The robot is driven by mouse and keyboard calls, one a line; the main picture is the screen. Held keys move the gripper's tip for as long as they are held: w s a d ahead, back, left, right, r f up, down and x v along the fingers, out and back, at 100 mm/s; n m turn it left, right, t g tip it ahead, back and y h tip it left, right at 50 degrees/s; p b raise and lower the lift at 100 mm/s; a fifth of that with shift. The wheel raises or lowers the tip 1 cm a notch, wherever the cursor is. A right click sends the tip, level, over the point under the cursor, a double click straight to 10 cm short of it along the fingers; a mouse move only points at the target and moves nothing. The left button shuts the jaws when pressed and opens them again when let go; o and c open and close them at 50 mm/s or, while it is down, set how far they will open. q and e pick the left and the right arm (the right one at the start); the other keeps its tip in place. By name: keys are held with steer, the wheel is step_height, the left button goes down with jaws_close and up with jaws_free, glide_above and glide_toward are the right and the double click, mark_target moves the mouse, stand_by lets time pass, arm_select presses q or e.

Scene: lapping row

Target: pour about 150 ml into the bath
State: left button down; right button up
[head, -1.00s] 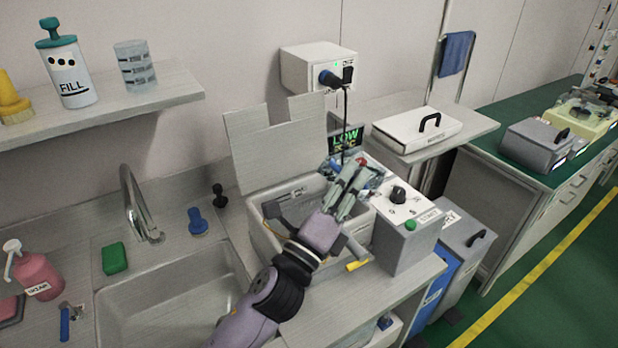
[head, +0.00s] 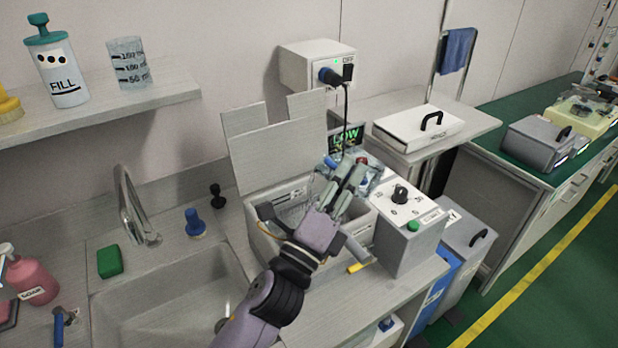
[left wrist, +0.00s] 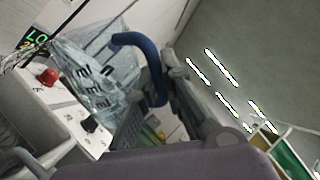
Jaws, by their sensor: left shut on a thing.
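The bath (head: 264,240) is an open light-grey tank on the counter, its raised lid (head: 275,152) behind it. My left gripper (head: 345,190) is over the bath's right part, shut on a clear jug (head: 369,176). In the left wrist view the jug (left wrist: 85,75) shows black ml marks and a blue handle (left wrist: 150,62). The gripper hides much of the jug in the head view. I cannot tell its exact tilt or liquid level. The display (head: 346,137) behind the bath reads LOW. My right gripper is not in view.
A control box (head: 408,236) with a black knob and green button stands right of the bath. A sink (head: 165,300) with a tap (head: 130,210) is at the left. A wall socket box (head: 315,66) has a cable hanging behind the jug. A shelf holds a FILL bottle (head: 62,75) and a beaker (head: 130,62).

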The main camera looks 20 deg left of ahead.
arm_select(q)
steer(key=shift+a+r+n, duration=0.1)
steer(key=shift+r+n, duration=0.15)
steer(key=shift+n, duration=0.15)
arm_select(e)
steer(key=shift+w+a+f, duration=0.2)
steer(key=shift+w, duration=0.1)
arm_select(q)
steer(key=shift+a, duration=0.1)
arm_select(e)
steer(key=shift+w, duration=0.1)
arm_select(q)
steer(key=shift+w+a, duration=0.1)
steer(key=shift+r+n+y, duration=0.2)
steer(key=shift+n+y, duration=0.1)
steer(key=shift+y, duration=0.1)
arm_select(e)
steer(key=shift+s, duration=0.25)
arm_select(q)
steer(key=shift+n+t, duration=0.3)
steer(key=shift+r, duration=0.15)
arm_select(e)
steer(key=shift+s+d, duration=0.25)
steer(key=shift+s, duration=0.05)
arm_select(q)
steer(key=shift+a+n+y, duration=0.1)
steer(key=shift+n+y, duration=0.2)
steer(key=shift+y, duration=0.1)
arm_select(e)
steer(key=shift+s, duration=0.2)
